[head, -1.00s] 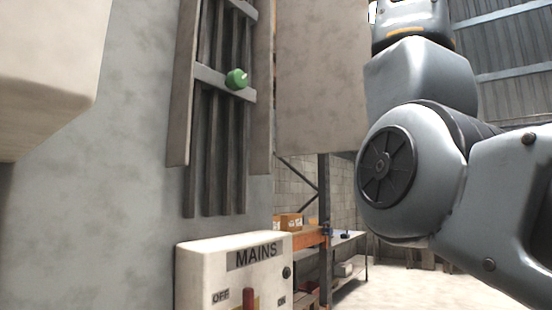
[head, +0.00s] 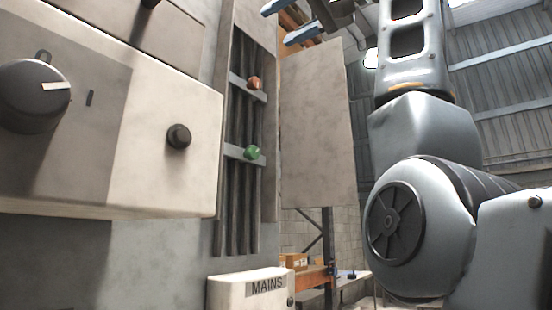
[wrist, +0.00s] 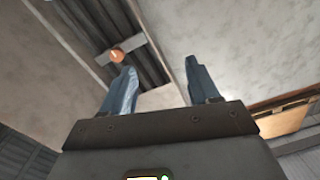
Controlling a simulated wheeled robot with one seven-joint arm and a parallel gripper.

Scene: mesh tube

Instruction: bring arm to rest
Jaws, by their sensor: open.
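My gripper (head: 290,22) shows at the top of the head view, in front of the upper part of an open door panel (head: 318,125). Its two blue fingers are apart with nothing between them. In the wrist view my gripper (wrist: 158,88) is also open and empty, with a pale flat surface beyond it. My grey arm rises along the right of the head view.
An open cabinet with dark vertical bars holds an orange knob (head: 254,83) and a green knob (head: 252,153). The orange knob (wrist: 117,56) also shows beyond the left finger. A control box with a dial (head: 35,95) fills the left. A MAINS box (head: 240,290) stands below.

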